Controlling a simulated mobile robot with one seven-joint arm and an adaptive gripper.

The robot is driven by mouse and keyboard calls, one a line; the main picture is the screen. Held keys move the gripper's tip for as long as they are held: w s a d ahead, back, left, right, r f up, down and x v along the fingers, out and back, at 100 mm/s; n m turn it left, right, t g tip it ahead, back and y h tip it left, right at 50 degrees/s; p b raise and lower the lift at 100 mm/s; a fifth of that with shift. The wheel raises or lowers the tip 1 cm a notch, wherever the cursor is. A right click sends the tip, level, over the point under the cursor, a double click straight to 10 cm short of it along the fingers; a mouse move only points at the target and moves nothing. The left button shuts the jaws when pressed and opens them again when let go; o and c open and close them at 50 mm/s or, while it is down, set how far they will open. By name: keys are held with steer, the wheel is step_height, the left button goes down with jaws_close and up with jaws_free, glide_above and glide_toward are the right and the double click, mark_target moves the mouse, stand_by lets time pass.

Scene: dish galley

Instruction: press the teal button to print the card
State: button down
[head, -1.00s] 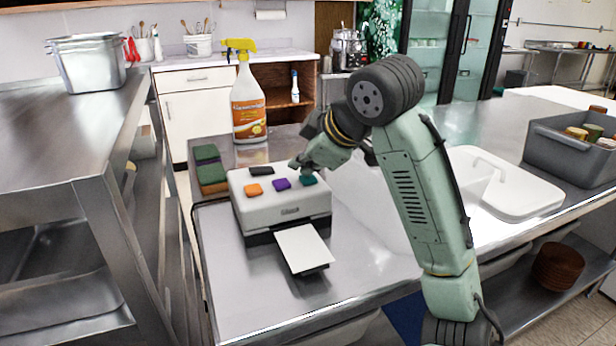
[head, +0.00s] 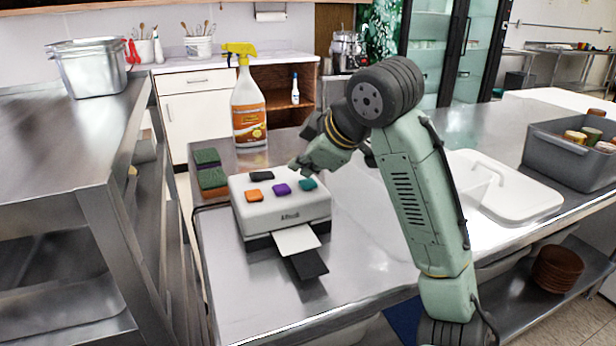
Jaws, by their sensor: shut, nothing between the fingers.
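The printer (head: 283,211) is a pale box on the metal counter. Its top carries a black button (head: 262,176), an orange button (head: 254,195), a purple button (head: 281,188) and the teal button (head: 308,184) at the right. A white card (head: 297,239) sticks out of its front over a dark tray (head: 309,264), whose outer part is bare. My gripper (head: 297,166) is shut and empty. It is just behind the teal button and looks clear of it. The teal button is in full view.
A spray bottle (head: 248,100) stands behind the printer, and green-topped sponges (head: 211,178) lie to its left. A white lidded container (head: 510,190) and a grey bin (head: 572,155) stand to the right. The counter in front of the printer is clear.

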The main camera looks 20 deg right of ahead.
mark_target(305, 184)
steer(key=shift+r, duration=0.25)
step_height(305, 184, up, 5)
steer(key=p, duration=0.4)
steer(key=shift+f, duration=0.1)
stand_by(0.8)
